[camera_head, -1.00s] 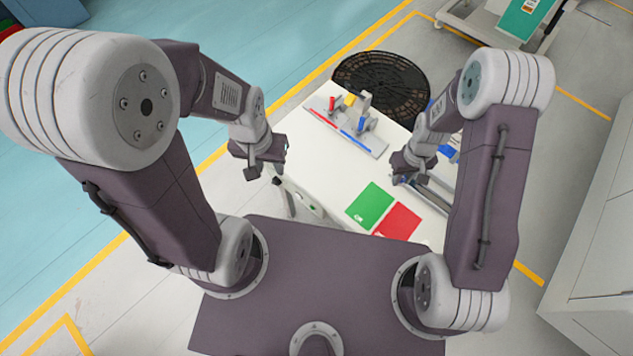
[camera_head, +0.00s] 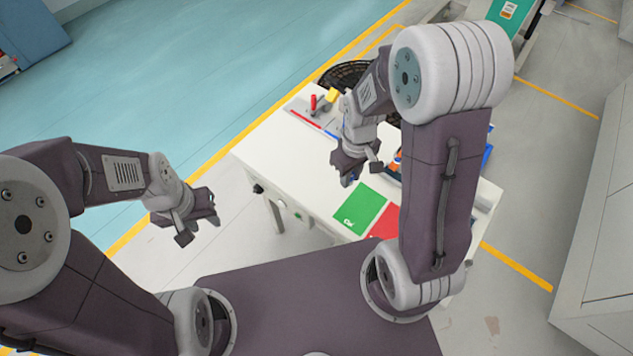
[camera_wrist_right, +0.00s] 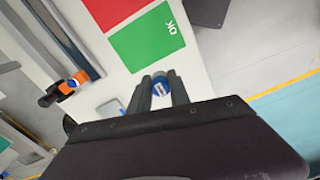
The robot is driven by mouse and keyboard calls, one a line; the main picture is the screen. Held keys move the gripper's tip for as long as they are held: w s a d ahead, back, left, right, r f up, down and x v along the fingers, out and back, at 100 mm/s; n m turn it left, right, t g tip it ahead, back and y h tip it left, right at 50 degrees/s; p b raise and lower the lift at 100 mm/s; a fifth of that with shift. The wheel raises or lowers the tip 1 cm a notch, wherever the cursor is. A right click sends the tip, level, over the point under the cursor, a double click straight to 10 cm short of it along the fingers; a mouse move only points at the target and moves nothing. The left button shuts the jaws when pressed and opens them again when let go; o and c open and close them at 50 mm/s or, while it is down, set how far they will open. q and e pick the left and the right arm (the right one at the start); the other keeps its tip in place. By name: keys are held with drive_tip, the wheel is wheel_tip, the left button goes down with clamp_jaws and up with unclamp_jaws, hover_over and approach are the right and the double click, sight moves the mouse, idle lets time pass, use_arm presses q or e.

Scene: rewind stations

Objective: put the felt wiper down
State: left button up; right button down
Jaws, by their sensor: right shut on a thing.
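My right gripper (camera_head: 350,174) is above the white table, to the upper left of the green card in the head view. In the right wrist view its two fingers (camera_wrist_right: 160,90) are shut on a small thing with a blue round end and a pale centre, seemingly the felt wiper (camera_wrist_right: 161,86). Most of it is hidden between the fingers, and it cannot be made out in the head view. My left gripper (camera_head: 208,207) is off the table's left side, over the floor. Whether its jaws are open is unclear.
The white table (camera_head: 270,150) is bare on its left part. A green card (camera_head: 361,208) and a red card (camera_head: 386,229) lie near its front edge. An orange and black tool (camera_wrist_right: 72,85) lies beside them. A fixture with a red peg (camera_head: 313,103) stands at the back.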

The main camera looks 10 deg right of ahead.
hover_over(318, 184)
wheel_tip(318, 184, down, 6)
drive_tip(key=shift+f, duration=0.1)
wheel_tip(318, 184, down, 3)
drive_tip(key=shift+s+f+p, duration=0.1)
drive_tip(key=shift+p, duration=0.25)
drive_tip(key=shift+f, duration=0.4)
drive_tip(key=shift+f, duration=0.1)
drive_tip(key=c, duration=1.2)
unclamp_jaws()
